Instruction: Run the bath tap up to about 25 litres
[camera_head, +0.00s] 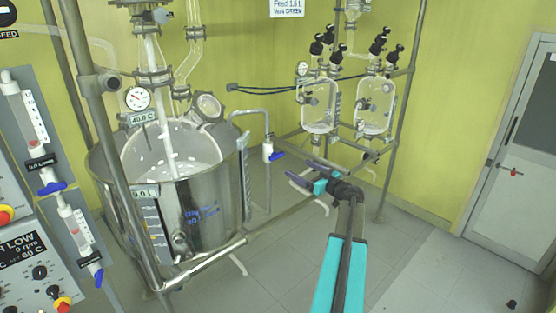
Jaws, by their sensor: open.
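The steel bath (215,215) stands at left centre around a glass reactor vessel. A pipe (250,110) bends over its right rim. On that pipe is a pale valve body with a blue handle (277,156), which looks like the bath tap. The handle slants slightly from level. A scale strip (244,175) runs up the bath's right side; its marks are too small to read. My gripper (292,178) is open and empty, just below and to the right of the blue handle in the picture, apart from it. Any water flow from the pipe is not discernible.
A metal frame post (110,160) and a low rail (205,262) stand before the bath. Two smaller glass vessels (320,105) hang on a rack behind my gripper. Flowmeters with blue handles (52,188) are at far left.

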